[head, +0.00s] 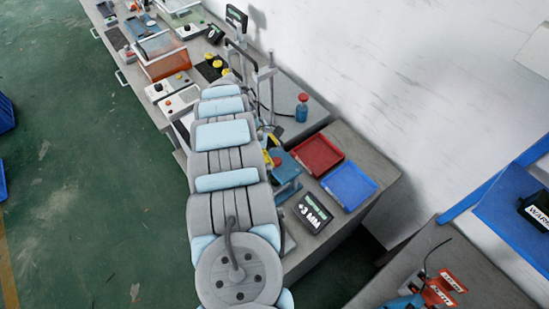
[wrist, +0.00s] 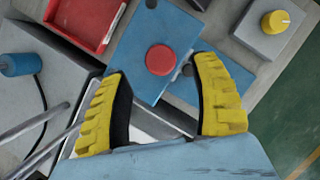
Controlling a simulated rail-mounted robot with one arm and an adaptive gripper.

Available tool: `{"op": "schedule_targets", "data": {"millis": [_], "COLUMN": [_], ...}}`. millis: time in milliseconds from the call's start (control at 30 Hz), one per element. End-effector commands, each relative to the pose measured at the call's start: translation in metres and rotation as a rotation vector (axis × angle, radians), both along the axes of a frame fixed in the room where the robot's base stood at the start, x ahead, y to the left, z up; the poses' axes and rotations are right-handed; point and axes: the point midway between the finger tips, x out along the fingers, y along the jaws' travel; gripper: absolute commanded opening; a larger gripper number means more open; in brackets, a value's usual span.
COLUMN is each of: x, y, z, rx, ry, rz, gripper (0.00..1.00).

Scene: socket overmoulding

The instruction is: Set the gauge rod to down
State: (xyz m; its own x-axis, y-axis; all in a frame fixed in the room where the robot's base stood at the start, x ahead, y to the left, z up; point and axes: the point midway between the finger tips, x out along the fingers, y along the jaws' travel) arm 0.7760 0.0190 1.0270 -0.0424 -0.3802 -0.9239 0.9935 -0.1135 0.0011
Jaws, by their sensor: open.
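A blue fixture (head: 287,178) stands on the bench beside my arm. In the wrist view its blue plate (wrist: 175,25) carries a round red knob (wrist: 161,60). I cannot tell for sure which part is the gauge rod or how it is set. A dark display (head: 314,212) in front of the fixture reads "+3 MM". My gripper (wrist: 161,72) is open and empty, with its yellow fingers apart on either side below the knob in the picture. In the head view my arm hides most of my gripper (head: 272,151).
A red tray (head: 317,155) and a blue tray (head: 348,187) lie right of the fixture. A blue cylinder with a red top (head: 302,110) stands behind. A grey box with a yellow knob (wrist: 275,22) is at the wrist view's upper right.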

Motion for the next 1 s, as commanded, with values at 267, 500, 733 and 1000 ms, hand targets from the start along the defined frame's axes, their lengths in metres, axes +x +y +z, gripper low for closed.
{"op": "schedule_targets", "data": {"millis": [267, 500, 733, 1000], "x": [0.002, 0.002, 0.002, 0.002], "y": [0.016, 0.026, 0.026, 0.026], "z": [0.042, 0.065, 0.066, 0.066], "rx": [0.000, -0.001, -0.001, -0.001], "ry": [0.000, 0.002, 0.002, 0.002], "rz": [-0.001, -0.002, -0.002, -0.002], "gripper": [0.63, 0.63, 0.63, 0.63]}}
